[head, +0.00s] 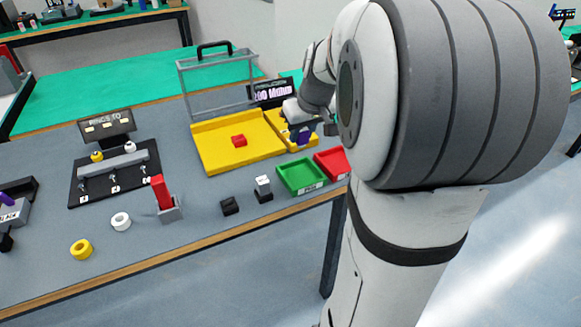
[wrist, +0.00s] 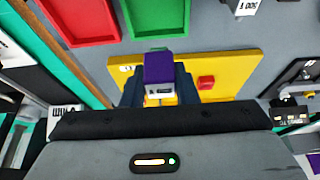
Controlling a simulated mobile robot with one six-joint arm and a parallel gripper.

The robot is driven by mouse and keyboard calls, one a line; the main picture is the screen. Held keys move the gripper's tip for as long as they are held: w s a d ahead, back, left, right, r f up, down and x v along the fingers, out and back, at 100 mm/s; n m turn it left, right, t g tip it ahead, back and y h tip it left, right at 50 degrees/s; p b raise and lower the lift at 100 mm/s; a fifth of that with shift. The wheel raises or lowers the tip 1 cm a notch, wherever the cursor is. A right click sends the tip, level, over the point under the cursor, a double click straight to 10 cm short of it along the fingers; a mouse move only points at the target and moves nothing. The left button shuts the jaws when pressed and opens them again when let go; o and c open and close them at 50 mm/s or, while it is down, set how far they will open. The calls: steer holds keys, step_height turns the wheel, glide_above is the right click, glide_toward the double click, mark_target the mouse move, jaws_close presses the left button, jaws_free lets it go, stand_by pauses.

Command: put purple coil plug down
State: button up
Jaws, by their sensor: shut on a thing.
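The purple coil plug (wrist: 158,68) is between the fingers of my gripper (wrist: 158,90) in the wrist view. My gripper is shut on it. In the head view the purple plug (head: 304,137) shows below my gripper (head: 302,130), over the small yellow section at the right of the yellow tray (head: 215,158). Parts of the plug are hidden by the fingers. I cannot tell whether the plug touches the yellow surface.
A red block (head: 239,141) sits on the yellow tray. A green bin (head: 301,176) and a red bin (head: 333,163) stand in front, near the table edge. A clear frame with a black handle (head: 214,48) stands behind.

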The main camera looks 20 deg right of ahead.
mark_target(303, 143)
step_height(303, 143, down, 4)
steer(key=shift+w+f+b, duration=0.15)
steer(key=shift+f+b, duration=0.1)
steer(key=shift+b, duration=0.15)
steer(key=shift+f+b, duration=0.45)
steer(key=shift+f, duration=2.1)
steer(key=shift+f, duration=0.15)
steer(key=o, duration=1)
steer(key=shift+o, duration=0.2)
